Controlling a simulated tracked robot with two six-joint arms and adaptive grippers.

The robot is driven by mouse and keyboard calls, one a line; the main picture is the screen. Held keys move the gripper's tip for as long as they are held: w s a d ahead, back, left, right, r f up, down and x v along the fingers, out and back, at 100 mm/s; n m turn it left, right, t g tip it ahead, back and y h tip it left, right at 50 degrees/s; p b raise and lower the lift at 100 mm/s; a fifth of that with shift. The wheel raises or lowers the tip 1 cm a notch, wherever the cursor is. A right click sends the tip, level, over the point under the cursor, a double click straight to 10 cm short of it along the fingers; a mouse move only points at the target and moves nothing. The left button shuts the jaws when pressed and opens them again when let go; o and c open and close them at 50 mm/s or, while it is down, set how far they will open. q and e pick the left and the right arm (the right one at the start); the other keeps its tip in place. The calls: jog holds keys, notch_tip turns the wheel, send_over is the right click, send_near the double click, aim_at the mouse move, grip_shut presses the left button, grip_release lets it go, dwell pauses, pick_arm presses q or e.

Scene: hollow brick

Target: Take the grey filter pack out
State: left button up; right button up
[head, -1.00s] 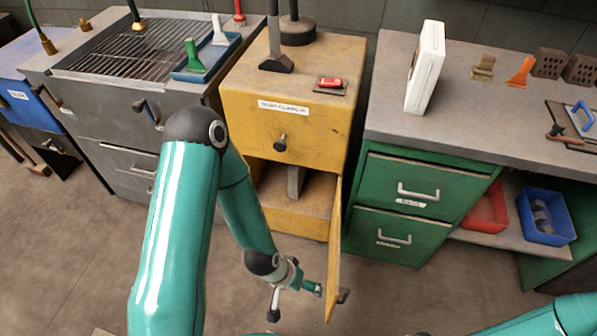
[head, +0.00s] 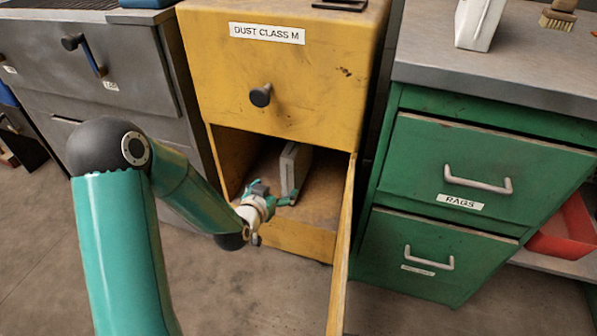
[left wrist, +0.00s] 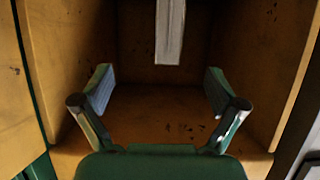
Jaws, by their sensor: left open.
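The grey filter pack (head: 294,168) stands upright inside the open lower compartment of the yellow cabinet (head: 300,75). In the left wrist view the pack (left wrist: 170,32) shows as a narrow pale slab at the top middle, its upper part cut off by the frame. My left gripper (head: 275,193) is at the compartment's mouth, just in front of the pack. In the left wrist view its fingers (left wrist: 158,92) are spread wide and empty, with the pack beyond them, roughly in line with the gap. My right gripper is not in view.
The yellow door (head: 342,250) stands open to the right of the compartment. The compartment walls (left wrist: 68,60) flank the gripper on both sides. Green drawers (head: 455,180) stand to the right, a grey metal cabinet (head: 130,85) to the left. The compartment floor before the pack is clear.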

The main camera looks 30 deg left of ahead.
aim_at(287, 172)
pick_arm(q)
jog(key=b+x, duration=0.1)
jog(key=x, duration=0.3)
jog(key=b+x, duration=0.1)
jog(key=x, duration=0.3)
jog(key=a+b+x, duration=0.1)
jog(key=x, duration=0.3)
jog(key=shift+r, duration=0.15)
jog(key=b+x, duration=0.2)
jog(key=x, duration=0.3)
jog(key=shift+a+r+b, duration=0.15)
jog(key=shift+a+b, duration=0.15)
jog(key=shift+b, duration=0.1)
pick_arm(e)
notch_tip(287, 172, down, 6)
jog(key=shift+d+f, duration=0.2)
pick_arm(q)
jog(key=shift+c, duration=0.2)
grip_shut()
jog(key=shift+r, duration=0.1)
